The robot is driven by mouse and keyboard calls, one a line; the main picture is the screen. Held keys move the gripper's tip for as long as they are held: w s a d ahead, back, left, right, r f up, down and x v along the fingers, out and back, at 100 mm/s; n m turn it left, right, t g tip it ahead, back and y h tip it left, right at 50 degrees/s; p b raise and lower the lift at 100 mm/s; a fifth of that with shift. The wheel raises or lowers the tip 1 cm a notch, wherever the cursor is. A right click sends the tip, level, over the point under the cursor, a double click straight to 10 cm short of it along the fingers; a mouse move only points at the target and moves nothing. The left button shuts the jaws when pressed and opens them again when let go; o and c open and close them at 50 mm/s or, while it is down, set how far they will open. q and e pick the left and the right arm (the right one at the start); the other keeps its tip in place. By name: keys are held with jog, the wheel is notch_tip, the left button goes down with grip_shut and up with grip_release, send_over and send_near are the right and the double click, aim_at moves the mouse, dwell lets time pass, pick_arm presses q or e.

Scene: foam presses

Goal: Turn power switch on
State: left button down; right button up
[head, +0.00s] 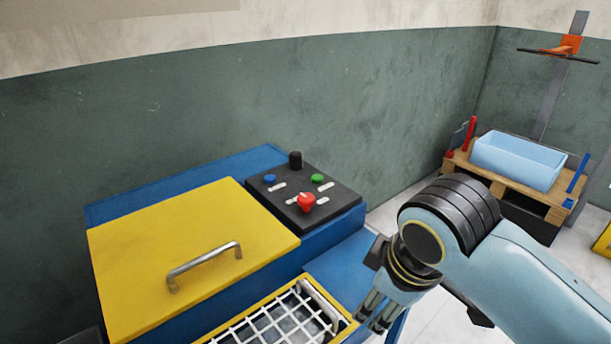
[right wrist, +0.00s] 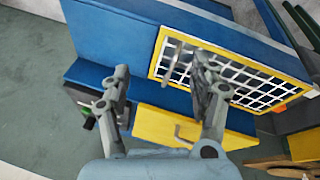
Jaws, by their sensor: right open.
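A dark control panel (head: 318,205) sits on top of the blue press, right of the yellow lid. It carries a red knob (head: 306,202) at its front, a blue button (head: 269,180), a green button (head: 318,179) and a black knob (head: 295,159) at the back. Small light labels lie beside them; I cannot read which one marks the power switch. My right gripper (head: 377,312) is open and empty, to the right of and nearer than the panel, apart from it. In the right wrist view its two fingers (right wrist: 163,78) are spread, with the panel's edge (right wrist: 82,97) partly showing at left.
The yellow lid (head: 185,250) with a metal handle (head: 204,266) is closed. A yellow-framed white grid (head: 275,322) lies in front, beside my right gripper. A pallet (head: 515,190) with a light blue bin (head: 518,160) stands at the back right. Floor shows between.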

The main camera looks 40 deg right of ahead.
jog(key=w+d+r+n+h, duration=0.1)
jog(key=w+n, duration=0.4)
jog(key=w, duration=0.3)
jog(key=w+d+r+n, duration=0.1)
jog(key=w+d+n, duration=0.1)
jog(key=w+n, duration=0.45)
jog(key=n+g+h, duration=0.1)
jog(key=n+h, duration=0.1)
jog(key=n, duration=0.6)
send_near(306, 197)
jog(key=shift+m+y, duration=0.25)
jog(key=shift+y, duration=0.05)
jog(key=x, duration=0.9)
jog(key=shift+d, duration=0.25)
pick_arm(q)
jog(key=shift+w+a+r, duration=0.3)
jog(key=shift+w+r, duration=0.05)
jog(key=shift+w, duration=0.1)
pick_arm(e)
jog(key=shift+r, duration=0.1)
jog(key=c, duration=1.1)
jog(key=shift+c, duration=0.2)
